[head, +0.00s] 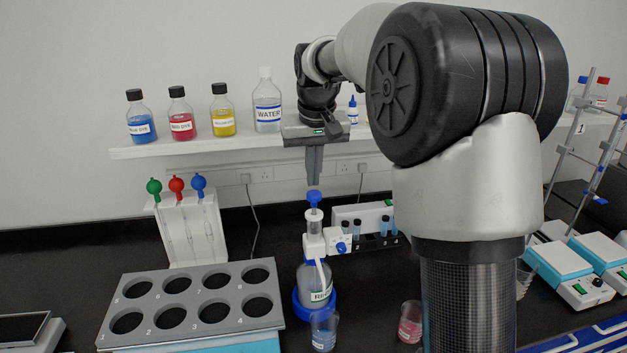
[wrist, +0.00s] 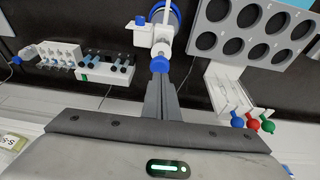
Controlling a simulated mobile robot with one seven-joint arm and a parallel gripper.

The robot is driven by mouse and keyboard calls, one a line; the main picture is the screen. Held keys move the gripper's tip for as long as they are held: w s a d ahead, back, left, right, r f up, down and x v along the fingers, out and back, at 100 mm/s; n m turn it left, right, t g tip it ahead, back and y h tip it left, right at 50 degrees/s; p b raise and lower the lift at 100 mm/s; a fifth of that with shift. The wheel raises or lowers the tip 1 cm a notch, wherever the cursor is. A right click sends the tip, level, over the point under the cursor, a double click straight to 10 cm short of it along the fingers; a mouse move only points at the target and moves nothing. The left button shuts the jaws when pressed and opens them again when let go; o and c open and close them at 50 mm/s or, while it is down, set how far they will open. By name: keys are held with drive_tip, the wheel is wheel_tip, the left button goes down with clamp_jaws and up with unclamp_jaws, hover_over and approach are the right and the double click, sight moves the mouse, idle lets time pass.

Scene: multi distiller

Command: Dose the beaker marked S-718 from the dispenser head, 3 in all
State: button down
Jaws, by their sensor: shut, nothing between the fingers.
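The bottle-top dispenser (head: 313,243) stands on a clear bottle (head: 314,272) with a blue ring around its foot. Its blue top knob (head: 314,196) also shows in the wrist view (wrist: 160,64). My gripper (head: 314,183) points straight down with its fingers shut and empty. The fingertips are right above the knob; I cannot tell whether they touch it. A small beaker with blue liquid (head: 324,331) stands in front of the dispenser bottle. A beaker with pink liquid (head: 410,322) stands to the right. Their markings are too small to read, so I cannot tell which is S-718.
A grey rack with numbered holes (head: 190,311) lies left of the dispenser. A pipette stand (head: 187,232) is behind it, and a small vial rack (head: 372,240) is behind right. Dye bottles and a water bottle (head: 267,105) line the shelf. Hotplates (head: 574,272) stand far right.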

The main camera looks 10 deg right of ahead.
sight(314, 194)
drive_tip(key=shift+f, duration=0.85)
drive_tip(key=shift+f, duration=0.1)
drive_tip(key=shift+s+f+b, duration=0.15)
drive_tip(key=shift+f+b, duration=0.65)
drive_tip(key=shift+f, duration=0.65)
